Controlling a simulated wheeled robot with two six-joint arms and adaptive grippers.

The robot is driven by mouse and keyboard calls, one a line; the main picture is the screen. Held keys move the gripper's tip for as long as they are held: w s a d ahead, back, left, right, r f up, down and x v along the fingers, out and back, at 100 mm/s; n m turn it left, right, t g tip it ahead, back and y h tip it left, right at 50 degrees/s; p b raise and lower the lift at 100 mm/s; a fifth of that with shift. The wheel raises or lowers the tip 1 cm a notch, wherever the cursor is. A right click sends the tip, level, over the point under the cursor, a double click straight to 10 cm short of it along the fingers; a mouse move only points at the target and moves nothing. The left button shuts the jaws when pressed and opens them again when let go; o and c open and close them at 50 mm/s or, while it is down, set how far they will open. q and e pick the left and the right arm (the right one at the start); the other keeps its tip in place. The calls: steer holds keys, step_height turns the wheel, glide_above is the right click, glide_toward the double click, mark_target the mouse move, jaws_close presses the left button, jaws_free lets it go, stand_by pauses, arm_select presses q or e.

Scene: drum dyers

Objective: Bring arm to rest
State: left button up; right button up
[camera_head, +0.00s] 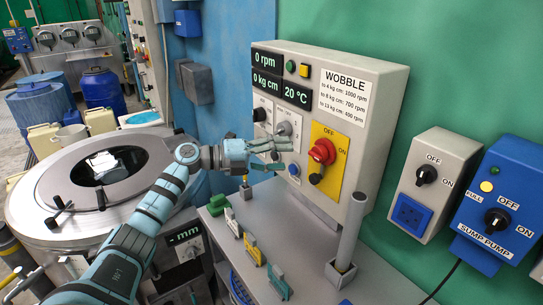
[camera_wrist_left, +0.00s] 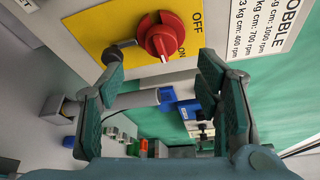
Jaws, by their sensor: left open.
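My left arm (camera_head: 118,258) reaches in from the bottom left, across the front of the steel drum machine. My left gripper (camera_head: 280,154) is open and empty in front of the control panel (camera_head: 372,105), left of the red rotary switch (camera_head: 321,152) on its yellow plate. In the left wrist view, the two fingers (camera_wrist_left: 162,85) stand wide apart with nothing held between them. The red switch (camera_wrist_left: 162,38) shows beyond the fingertips there. I cannot tell whether a finger touches the panel. My right gripper is not in view.
A grey bench (camera_head: 295,240) below the panel holds several small coloured clamps and an upright grey post (camera_head: 353,225). The drum machine (camera_head: 50,205) stands left with its round lid opening. A grey switch box (camera_head: 433,170) and blue pump box (camera_head: 500,205) hang right.

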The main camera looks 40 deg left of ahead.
arm_select(q)
steer(key=v, duration=0.3)
steer(key=shift+d, duration=0.1)
